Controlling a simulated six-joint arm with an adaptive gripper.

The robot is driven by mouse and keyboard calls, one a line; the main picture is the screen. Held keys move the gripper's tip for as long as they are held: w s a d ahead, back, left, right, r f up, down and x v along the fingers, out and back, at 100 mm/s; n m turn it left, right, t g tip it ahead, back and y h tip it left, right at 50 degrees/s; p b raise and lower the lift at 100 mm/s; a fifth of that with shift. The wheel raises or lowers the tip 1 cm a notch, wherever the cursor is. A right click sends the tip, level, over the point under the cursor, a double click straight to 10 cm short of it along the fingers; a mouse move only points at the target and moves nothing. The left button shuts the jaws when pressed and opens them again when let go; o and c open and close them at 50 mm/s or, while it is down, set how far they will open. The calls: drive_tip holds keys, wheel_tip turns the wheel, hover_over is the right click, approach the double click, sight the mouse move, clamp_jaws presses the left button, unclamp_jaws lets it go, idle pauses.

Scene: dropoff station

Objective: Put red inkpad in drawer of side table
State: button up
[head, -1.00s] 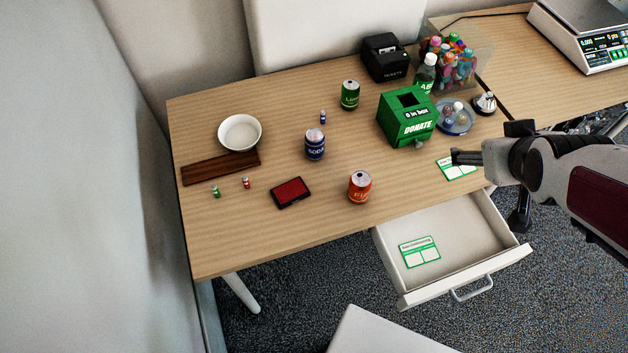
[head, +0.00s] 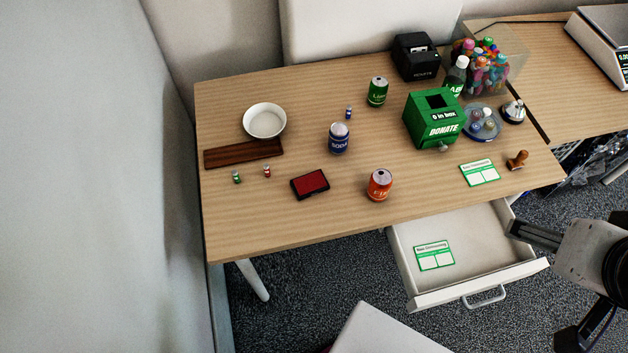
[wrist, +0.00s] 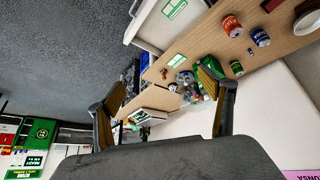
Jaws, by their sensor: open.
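The red inkpad (head: 310,184) is a flat black-edged pad lying on the side table (head: 240,225), left of the orange can. The drawer (head: 480,240) under the table's front right is pulled open and holds a green and white card (head: 434,256). My gripper (head: 518,228) is beside the drawer's right side in the head view, well right of the inkpad. In the wrist view my gripper (wrist: 155,95) has its fingers spread apart with nothing between them. The drawer (wrist: 165,22) and part of the inkpad (wrist: 272,4) show at that view's top.
On the table are an orange can (head: 379,186), a blue can (head: 338,139), a green can (head: 377,92), a white bowl (head: 265,121), a dark wooden board (head: 243,153), a green donation box (head: 433,121) and a stamp (head: 517,160). A white surface (head: 385,332) stands in front.

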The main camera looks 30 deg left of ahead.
drive_tip(key=shift+s, duration=1.7)
drive_tip(key=n+g, duration=0.6)
drive_tip(key=n, duration=0.4)
hover_over(308, 183)
drive_tip(key=s+d, duration=0.2)
drive_tip(key=d, duration=0.1)
drive_tip(key=f, duration=2.7)
drive_tip(key=shift+a+f, duration=0.2)
drive_tip(key=shift+f, duration=0.15)
drive_tip(key=shift+w+a+r, duration=0.25)
drive_tip(key=shift+w+a, duration=0.15)
drive_tip(key=shift+a, duration=0.1)
drive_tip(key=shift+w+a+r, duration=0.2)
drive_tip(key=shift+w+a, duration=0.15)
drive_tip(key=shift+a, duration=0.1)
drive_tip(key=shift+w+a+r, duration=0.15)
drive_tip(key=shift+w+a, duration=0.1)
drive_tip(key=shift+a, duration=0.1)
drive_tip(key=shift+f, duration=1.3)
